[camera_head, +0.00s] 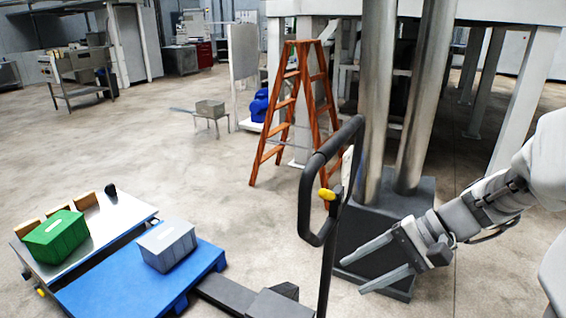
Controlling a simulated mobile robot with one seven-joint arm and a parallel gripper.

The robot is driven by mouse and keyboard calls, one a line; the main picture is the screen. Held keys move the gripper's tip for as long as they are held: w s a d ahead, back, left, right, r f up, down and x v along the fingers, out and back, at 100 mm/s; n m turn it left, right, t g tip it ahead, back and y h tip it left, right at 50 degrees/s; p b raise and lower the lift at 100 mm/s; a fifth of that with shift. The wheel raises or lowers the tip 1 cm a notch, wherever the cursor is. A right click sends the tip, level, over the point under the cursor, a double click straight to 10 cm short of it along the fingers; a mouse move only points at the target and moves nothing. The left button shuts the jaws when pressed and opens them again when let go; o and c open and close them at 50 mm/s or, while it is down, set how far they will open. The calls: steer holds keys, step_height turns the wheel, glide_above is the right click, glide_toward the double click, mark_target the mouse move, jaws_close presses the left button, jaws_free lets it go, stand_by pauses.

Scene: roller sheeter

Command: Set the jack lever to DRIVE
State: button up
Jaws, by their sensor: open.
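The pallet jack's black loop handle (309,185) stands upright in the middle of the view. A small yellow lever (327,194) sits on the handle's right side near a pale plate (346,165). The lever's exact setting cannot be read at this size. My gripper (352,276) is open and empty, below and to the right of the lever, its two fingers pointing left. It appears apart from the handle. The jack's dark body (262,300) shows at the bottom edge.
A blue pallet (120,285) bears a grey bin (167,243). A green crate (55,236) sits on a flat cart behind it. Thick metal columns (374,100) on a dark base (380,225) stand behind my gripper. An orange stepladder (288,115) stands beyond.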

steer(key=w+d+r+m+t+y+b, duration=0.1)
steer(key=w+d+m+t+y, duration=0.1)
steer(key=w+m+t+y, duration=0.3)
steer(key=t+y+b, duration=0.1)
steer(key=t, duration=0.2)
glide_toward(329, 197)
steer(key=b+x, duration=0.1)
steer(key=x, duration=1.3)
steer(key=shift+w+m, duration=0.3)
steer(key=shift+w, duration=0.15)
steer(key=shift+f, duration=0.1)
jaws_close()
